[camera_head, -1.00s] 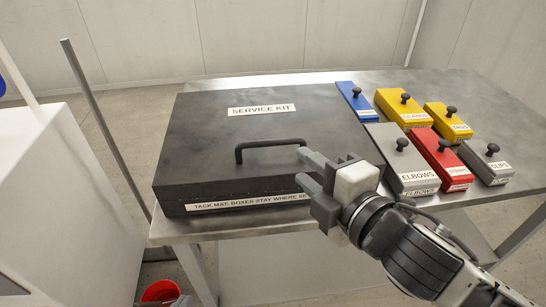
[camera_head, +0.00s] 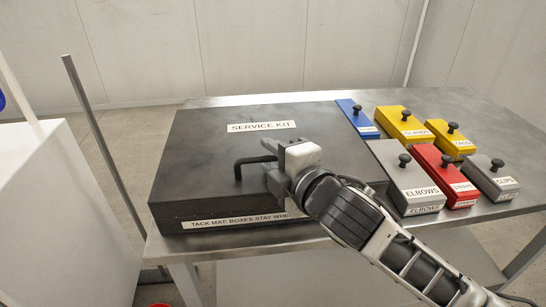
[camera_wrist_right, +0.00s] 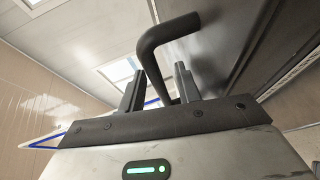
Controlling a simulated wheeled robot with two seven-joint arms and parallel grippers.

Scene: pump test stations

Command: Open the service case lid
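The dark service case (camera_head: 200,160) lies on the metal table with its lid (camera_head: 330,130) closed. The lid bears a white SERVICE KIT label. A black bar handle (camera_head: 243,163) stands up from the lid; its right part is hidden behind my right gripper (camera_head: 266,166). In the right wrist view, the handle (camera_wrist_right: 165,35) bends down toward the space between the two fingers of the right gripper (camera_wrist_right: 159,78). The fingers stand apart, and I cannot tell if either touches the bar. My left gripper is not in view.
Right of the case stand several knobbed boxes: blue (camera_head: 356,118), yellow (camera_head: 403,123), a second yellow (camera_head: 452,140), grey ELBOWS (camera_head: 404,178), red (camera_head: 446,176) and grey CLIPS (camera_head: 489,178). A grey pole (camera_head: 100,140) and white cabinet (camera_head: 60,210) stand left of the table (camera_head: 215,101).

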